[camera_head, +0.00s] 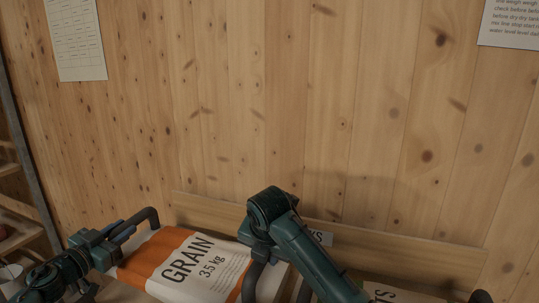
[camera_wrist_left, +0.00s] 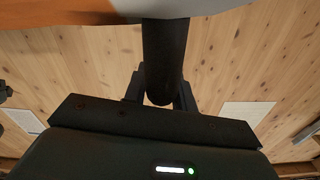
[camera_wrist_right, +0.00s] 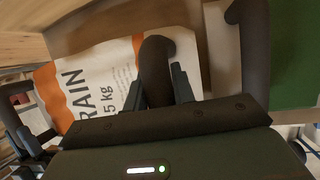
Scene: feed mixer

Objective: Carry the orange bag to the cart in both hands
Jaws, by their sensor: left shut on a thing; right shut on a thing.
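The orange bag (camera_head: 210,262) is orange and white, printed "GRAIN 35 kg". It lies at the bottom of the head view, with a dark curved handle at each side. My left gripper (camera_head: 120,232) is shut on the left handle (camera_wrist_left: 163,55); the bag's orange underside (camera_wrist_left: 70,10) shows above it in the left wrist view. My right gripper (camera_head: 261,251) is shut on the right handle (camera_wrist_right: 153,65), and its arm covers part of the bag's right side. The right wrist view shows the bag (camera_wrist_right: 95,75) beyond that handle. The cart cannot be made out.
A wooden plank wall (camera_head: 290,100) fills the background, with a ledge board (camera_head: 400,250) low on it. Shelves (camera_head: 18,225) stand at left. A green surface (camera_wrist_right: 295,60) shows in the right wrist view.

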